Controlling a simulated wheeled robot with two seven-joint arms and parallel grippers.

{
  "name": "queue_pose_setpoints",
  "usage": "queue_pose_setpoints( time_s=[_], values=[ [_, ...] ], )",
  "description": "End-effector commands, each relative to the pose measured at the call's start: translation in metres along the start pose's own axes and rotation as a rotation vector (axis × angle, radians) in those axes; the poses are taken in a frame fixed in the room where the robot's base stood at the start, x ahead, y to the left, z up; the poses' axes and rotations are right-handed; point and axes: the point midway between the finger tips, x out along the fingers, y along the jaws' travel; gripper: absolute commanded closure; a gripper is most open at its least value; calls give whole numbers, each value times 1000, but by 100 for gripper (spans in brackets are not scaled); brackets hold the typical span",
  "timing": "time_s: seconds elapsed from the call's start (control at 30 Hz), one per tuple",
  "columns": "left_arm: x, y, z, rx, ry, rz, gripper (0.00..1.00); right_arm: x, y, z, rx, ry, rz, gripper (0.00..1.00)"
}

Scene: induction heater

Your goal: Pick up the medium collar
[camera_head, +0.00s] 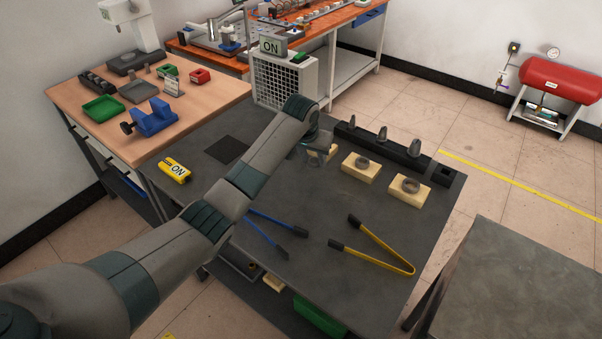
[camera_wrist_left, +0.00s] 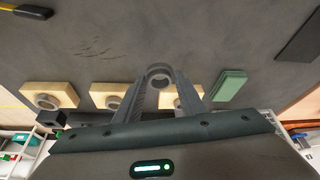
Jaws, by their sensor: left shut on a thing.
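My left gripper (camera_wrist_left: 159,76) is shut on a small grey ring-shaped collar (camera_wrist_left: 159,70) at its fingertips in the wrist view. In the head view the left gripper (camera_head: 316,146) is over the farthest left wooden block (camera_head: 321,156), mostly hidden by my wrist. Which size the held collar is cannot be told for certain. A grey collar (camera_head: 362,163) sits on the middle wooden block (camera_head: 356,174). A larger grey collar (camera_head: 410,186) sits on the right wooden block (camera_head: 408,198). My right gripper is not in view.
A black stand (camera_head: 384,149) with several grey cones runs along the table's far edge. Yellow tongs (camera_head: 378,246) and blue tongs (camera_head: 270,228) lie on the dark table (camera_head: 320,275). A green block (camera_wrist_left: 230,85) lies near the gripper.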

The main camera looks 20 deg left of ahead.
Motion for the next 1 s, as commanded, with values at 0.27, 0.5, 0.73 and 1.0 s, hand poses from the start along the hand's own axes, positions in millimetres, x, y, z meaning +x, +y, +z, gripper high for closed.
queue_pose_setpoints(
  time_s=[0.27, 0.5, 0.73, 1.0],
  values=[
    [-15, 42, -37, 1, 2, 1, 90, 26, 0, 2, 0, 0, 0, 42],
    [-24, 59, -53, 1, 1, -1, 90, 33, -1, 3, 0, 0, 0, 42],
    [-25, 62, -55, 1, 0, -1, 90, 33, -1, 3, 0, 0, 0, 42],
    [-25, 62, -55, 1, 1, -1, 90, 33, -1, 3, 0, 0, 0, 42]
  ],
)
